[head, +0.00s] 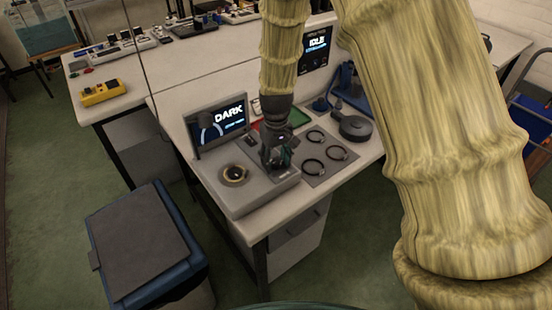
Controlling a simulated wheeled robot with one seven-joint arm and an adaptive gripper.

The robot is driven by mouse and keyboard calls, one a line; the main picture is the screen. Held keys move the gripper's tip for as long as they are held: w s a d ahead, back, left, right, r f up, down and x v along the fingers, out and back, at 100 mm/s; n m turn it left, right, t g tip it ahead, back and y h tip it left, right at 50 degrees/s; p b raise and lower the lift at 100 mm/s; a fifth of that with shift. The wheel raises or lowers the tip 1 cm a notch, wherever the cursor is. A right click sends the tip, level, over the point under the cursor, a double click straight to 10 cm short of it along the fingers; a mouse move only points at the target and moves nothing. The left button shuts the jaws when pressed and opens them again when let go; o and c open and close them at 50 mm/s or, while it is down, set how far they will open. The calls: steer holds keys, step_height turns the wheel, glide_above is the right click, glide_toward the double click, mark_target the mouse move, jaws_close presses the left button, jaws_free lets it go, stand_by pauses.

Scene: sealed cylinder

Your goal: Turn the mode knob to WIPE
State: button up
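A grey console (235,205) stands at the near left corner of the white bench. A round dark fitting with a pale ring (234,174) is on the left of the console's top. My gripper (277,168) points down over the right part of the console's top, right of that fitting.
Right of the console lies a grey panel with black rings (313,165), and a dark round device (355,128) beyond it. A second screen (316,47) reads "IDLE". A lidded blue bin (148,245) stands on the floor at left. My arm blocks much of the right side.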

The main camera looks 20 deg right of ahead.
steer(key=c, duration=0.9)
steer(key=shift+r+m+p, duration=0.1)
steer(key=shift+m+p, duration=0.25)
steer(key=shift+m, duration=0.05)
steer(key=m+p, duration=0.2)
steer(key=m, duration=0.1)
steer(key=shift+r, duration=0.1)
steer(key=m+p, duration=0.2)
steer(key=m, duration=0.3)
steer(key=shift+m+p, duration=0.3)
steer(key=shift+p, duration=0.1)
steer(key=m+p, duration=0.2)
steer(key=m, duration=0.2)
steer(key=shift+m+p, duration=0.85)
steer(key=shift+m, duration=1.25)
steer(key=shift+f, duration=0.2)
